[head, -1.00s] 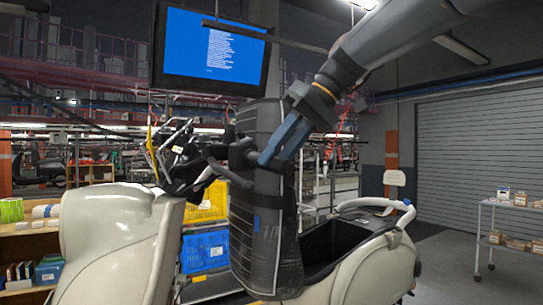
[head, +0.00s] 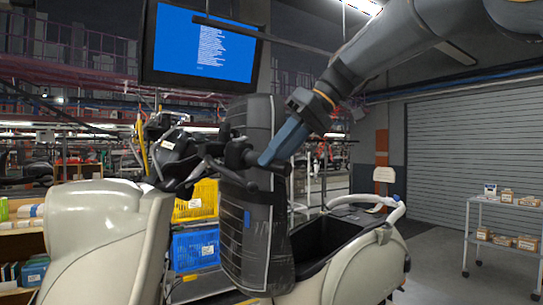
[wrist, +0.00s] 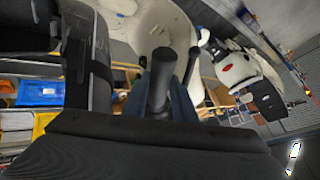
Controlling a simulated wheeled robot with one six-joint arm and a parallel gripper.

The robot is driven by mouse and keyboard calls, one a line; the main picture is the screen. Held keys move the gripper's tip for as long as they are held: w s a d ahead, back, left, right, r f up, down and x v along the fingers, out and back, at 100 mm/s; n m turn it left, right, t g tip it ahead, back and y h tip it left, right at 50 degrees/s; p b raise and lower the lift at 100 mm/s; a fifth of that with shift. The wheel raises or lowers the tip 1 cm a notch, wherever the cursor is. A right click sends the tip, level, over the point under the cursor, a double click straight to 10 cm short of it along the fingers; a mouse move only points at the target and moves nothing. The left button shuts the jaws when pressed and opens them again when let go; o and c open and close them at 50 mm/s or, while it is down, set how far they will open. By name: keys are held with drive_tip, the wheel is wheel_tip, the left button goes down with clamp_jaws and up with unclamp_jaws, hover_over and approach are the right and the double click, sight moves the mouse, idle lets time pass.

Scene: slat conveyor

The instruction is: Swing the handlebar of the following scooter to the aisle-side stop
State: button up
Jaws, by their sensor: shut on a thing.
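The cream scooter shows its front shield (head: 95,240) at left and its rear body (head: 365,262) at right in the head view. Its dark handlebar (head: 178,158) sits above the shield, with cables and a yellow strip rising from it. My gripper (head: 258,156) reaches in from the upper right and is shut on the near handlebar grip (head: 236,154). In the wrist view the black grip (wrist: 161,82) lies between my blue-grey fingers (wrist: 172,105). The far end of the handlebar is partly hidden.
Yellow (head: 197,203) and blue (head: 196,250) crates stand behind. A screen (head: 200,45) hangs above. A cart with boxes (head: 505,230) is at right, with open floor before the shutter.

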drive_tip(key=shift+w+d+f, duration=0.2)
drive_tip(key=shift+w+f, duration=0.05)
drive_tip(key=shift+w, duration=0.05)
drive_tip(key=shift+w+d+f+n+g+b, duration=0.1)
drive_tip(key=shift+w+d+f+n, duration=0.2)
drive_tip(key=shift+w, duration=0.2)
drive_tip(key=shift+w+d+f+n+g+b, duration=0.15)
drive_tip(key=shift+w+d+n, duration=0.15)
drive_tip(key=shift+w, duration=0.2)
drive_tip(key=shift+w+d+f+n+g+b, duration=0.1)
drive_tip(key=shift+w+d+f+n, duration=0.15)
drive_tip(key=shift+w, duration=0.25)
drive_tip(key=shift+w+d+f+n+y, duration=0.15)
drive_tip(key=shift+w+f+n, duration=0.05)
drive_tip(key=shift+w, duration=0.2)
drive_tip(key=shift+w+d+f+n+y, duration=0.1)
drive_tip(key=shift+w+f+n+y, duration=0.05)
drive_tip(key=shift+w, duration=0.2)
drive_tip(key=o, duration=1.2)
drive_tip(key=shift+c, duration=0.2)
